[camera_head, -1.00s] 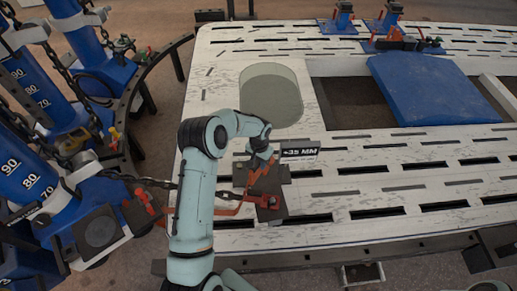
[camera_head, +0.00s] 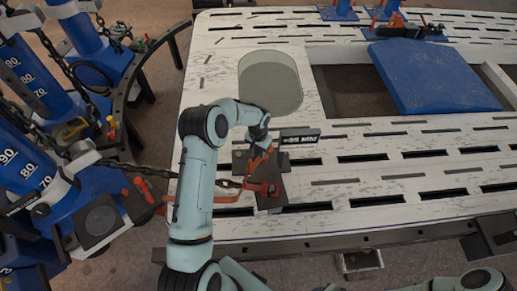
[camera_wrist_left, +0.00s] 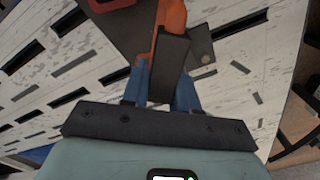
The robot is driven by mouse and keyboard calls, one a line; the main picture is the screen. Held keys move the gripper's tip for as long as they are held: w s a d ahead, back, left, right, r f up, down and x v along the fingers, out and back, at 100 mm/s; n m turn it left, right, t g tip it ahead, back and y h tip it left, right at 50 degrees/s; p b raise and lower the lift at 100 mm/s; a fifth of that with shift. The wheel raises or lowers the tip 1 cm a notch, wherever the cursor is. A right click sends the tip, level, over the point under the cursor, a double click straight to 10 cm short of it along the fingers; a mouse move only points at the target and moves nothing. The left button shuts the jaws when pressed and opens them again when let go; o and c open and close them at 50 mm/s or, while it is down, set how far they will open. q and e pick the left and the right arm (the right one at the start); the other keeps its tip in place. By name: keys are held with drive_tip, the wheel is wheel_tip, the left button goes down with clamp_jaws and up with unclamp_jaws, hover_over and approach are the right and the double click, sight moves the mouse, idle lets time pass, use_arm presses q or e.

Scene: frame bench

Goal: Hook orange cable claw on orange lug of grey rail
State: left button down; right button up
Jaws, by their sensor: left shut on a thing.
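My left gripper (camera_head: 260,148) is over the pale slotted bench, shut on the dark grip of the orange cable claw (camera_head: 257,162). In the left wrist view, the dark grip (camera_wrist_left: 169,68) is between the blue fingers, with the orange claw (camera_wrist_left: 172,15) beyond it. Below the gripper are dark grey plates (camera_head: 270,205) with a red-orange part (camera_head: 265,188) on top, which may be the lug. The claw is close to this part; I cannot tell whether they touch or are hooked. My right gripper is out of view.
A blue pad (camera_head: 430,78) lies farther back over the bench opening.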

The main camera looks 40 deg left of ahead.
use_arm(q)
drive_tip(key=shift+f+b, duration=1.45)
drive_tip(key=shift+f, duration=2.7)
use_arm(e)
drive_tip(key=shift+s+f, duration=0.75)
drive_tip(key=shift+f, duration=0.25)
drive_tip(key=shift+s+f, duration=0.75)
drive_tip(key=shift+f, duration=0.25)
use_arm(q)
drive_tip(key=c, duration=0.8)
unclamp_jaws()
drive_tip(key=shift+f, duration=0.1)
wheel_tip(320, 180, up, 14)
drive_tip(key=shift+f, duration=0.25)
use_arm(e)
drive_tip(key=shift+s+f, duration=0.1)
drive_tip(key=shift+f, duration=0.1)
